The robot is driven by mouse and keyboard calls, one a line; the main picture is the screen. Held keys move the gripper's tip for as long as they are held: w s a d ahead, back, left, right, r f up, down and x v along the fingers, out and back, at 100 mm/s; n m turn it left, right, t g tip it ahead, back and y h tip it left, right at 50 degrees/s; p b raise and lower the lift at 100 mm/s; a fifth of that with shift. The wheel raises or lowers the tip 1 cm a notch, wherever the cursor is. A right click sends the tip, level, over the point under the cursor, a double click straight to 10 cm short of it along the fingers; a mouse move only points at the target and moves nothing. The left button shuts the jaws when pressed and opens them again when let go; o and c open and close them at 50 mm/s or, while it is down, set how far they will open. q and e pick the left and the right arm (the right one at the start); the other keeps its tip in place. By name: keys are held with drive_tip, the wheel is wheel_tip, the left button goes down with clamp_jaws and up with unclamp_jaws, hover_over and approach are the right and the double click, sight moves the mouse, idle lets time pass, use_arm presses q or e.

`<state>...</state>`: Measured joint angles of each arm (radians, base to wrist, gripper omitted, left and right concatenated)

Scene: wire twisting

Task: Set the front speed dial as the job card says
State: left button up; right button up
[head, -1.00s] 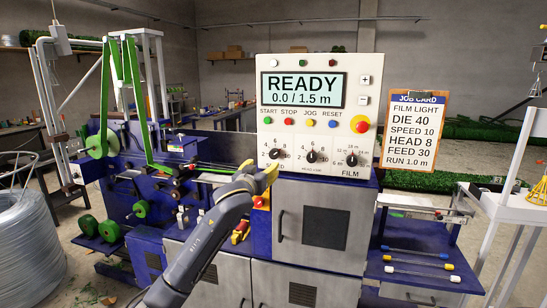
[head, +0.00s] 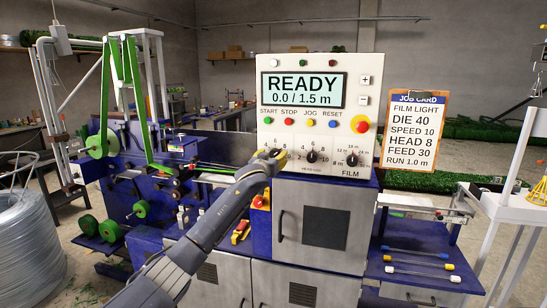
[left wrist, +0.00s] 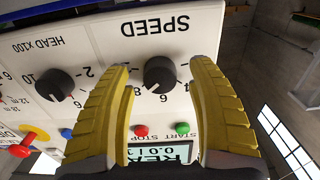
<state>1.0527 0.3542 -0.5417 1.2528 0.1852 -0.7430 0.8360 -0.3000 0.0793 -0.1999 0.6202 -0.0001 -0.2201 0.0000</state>
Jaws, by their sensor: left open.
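The speed dial (left wrist: 160,76), a black knob on the white control panel, shows upside down in the left wrist view under the word SPEED. My left gripper (left wrist: 161,68) is open, with one yellow finger on each side of the knob; I cannot tell whether they touch it. In the head view the left gripper (head: 273,154) covers most of this dial. The dial's exact setting is unclear. My right gripper is not in view.
The head dial (left wrist: 54,84) sits close beside the speed dial, and the film dial (head: 352,159) is farther right. Above are the coloured buttons (head: 289,122), a red stop knob (head: 360,124) and the display (head: 303,88) reading READY 0.0 / 1.5 m.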

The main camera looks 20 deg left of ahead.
use_arm(q)
drive_tip(key=shift+w, duration=0.35)
drive_tip(key=shift+c, duration=0.5)
clamp_jaws()
